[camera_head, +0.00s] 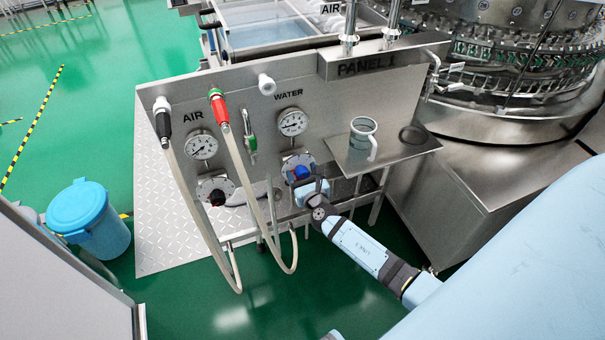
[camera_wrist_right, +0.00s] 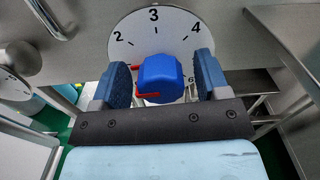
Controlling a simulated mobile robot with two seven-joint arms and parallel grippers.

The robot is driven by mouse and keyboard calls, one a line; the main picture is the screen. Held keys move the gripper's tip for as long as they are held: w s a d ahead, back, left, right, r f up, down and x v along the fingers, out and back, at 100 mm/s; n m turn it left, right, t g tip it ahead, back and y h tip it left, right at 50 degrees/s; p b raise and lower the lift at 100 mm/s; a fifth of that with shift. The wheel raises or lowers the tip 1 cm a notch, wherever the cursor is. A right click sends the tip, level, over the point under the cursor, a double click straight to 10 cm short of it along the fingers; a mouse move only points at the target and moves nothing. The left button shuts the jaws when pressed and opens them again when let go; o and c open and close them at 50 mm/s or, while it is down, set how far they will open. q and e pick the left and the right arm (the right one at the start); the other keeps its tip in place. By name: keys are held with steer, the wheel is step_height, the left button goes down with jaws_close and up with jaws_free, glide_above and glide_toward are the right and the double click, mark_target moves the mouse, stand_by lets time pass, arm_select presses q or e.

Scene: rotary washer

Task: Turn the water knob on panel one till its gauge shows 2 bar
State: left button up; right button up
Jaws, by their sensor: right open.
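The blue water knob (camera_head: 301,172) sits on panel one (camera_head: 250,90), below the water gauge (camera_head: 292,122). In the right wrist view the knob (camera_wrist_right: 160,79) stands in front of a white dial (camera_wrist_right: 154,30) marked 2, 3 and 4, with a red pointer (camera_wrist_right: 147,95) at its lower left. My right gripper (camera_wrist_right: 163,85) is open, with one finger on each side of the knob; a gap shows beside the knob, and contact is not visible. In the head view the right gripper (camera_head: 309,182) is at the knob. The gauge's needle reading is too small to tell. My left gripper is not in view.
A small shelf (camera_head: 395,147) with a glass mug (camera_head: 363,136) juts out right of the knob, close above my right arm. Hoses (camera_head: 270,240) hang to the left. The air gauge (camera_head: 201,146) and its knob (camera_head: 217,197) are further left. A blue bin (camera_head: 92,222) stands on the floor.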

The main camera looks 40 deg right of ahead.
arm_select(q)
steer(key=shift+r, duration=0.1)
arm_select(e)
steer(key=shift+c, duration=0.3)
steer(key=c, duration=0.9)
steer(key=shift+f+m+b, duration=0.15)
steer(key=shift+m+b, duration=0.45)
steer(key=shift+b, duration=0.05)
steer(key=shift+o, duration=0.2)
steer(key=m+b, duration=0.2)
steer(key=m, duration=0.1)
steer(key=shift+d+f+b, duration=0.1)
steer(key=shift+b, duration=0.25)
steer(key=shift+m+b, duration=0.7)
steer(key=shift+m, duration=0.1)
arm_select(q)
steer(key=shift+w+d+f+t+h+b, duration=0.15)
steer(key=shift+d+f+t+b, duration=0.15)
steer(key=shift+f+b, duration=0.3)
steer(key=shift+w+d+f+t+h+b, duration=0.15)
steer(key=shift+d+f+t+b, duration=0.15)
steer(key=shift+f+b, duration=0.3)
arm_select(e)
steer(key=shift+m, duration=2)
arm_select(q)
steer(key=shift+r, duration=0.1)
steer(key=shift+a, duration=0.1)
arm_select(e)
steer(key=o, duration=0.9)
steer(key=shift+d, duration=0.1)
